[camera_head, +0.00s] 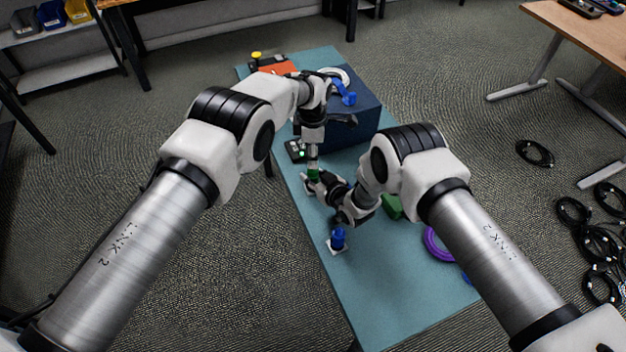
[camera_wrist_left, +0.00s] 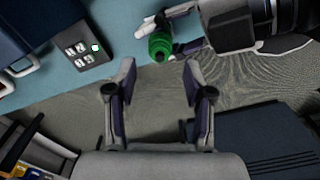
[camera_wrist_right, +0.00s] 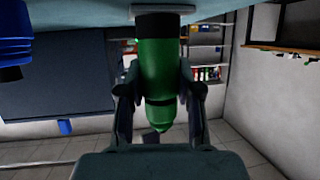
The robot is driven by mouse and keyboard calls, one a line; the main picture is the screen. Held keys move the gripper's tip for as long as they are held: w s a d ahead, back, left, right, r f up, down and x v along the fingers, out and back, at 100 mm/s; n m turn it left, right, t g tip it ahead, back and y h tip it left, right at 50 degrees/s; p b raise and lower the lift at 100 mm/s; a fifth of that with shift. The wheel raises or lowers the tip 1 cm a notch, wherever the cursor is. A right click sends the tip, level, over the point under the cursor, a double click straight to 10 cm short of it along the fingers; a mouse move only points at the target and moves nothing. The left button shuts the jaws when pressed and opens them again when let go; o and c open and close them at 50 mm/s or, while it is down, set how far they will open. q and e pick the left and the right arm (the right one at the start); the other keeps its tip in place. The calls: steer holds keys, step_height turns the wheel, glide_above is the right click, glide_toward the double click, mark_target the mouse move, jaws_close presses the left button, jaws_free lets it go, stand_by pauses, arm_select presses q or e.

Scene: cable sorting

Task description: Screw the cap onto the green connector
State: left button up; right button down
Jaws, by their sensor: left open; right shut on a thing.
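The green connector (camera_head: 313,174) stands upright near the table's left edge. It shows from above in the left wrist view (camera_wrist_left: 160,46) and close up in the right wrist view (camera_wrist_right: 158,62), where it has a black collar at one end, a dark ring and a narrower green tip. My right gripper (camera_head: 319,184) is shut on it from the side. I cannot tell a separate cap from the connector body.
A blue connector (camera_head: 338,237) stands nearer on the teal table (camera_head: 395,305). A small black box (camera_head: 296,151) with a green light and a dark blue box (camera_head: 352,125) stand behind. A purple ring (camera_head: 434,246) and a green object (camera_head: 392,207) lie right. The near table end is clear.

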arm_select(q)
step_height(320, 180, down, 5)
stand_by(0.3)
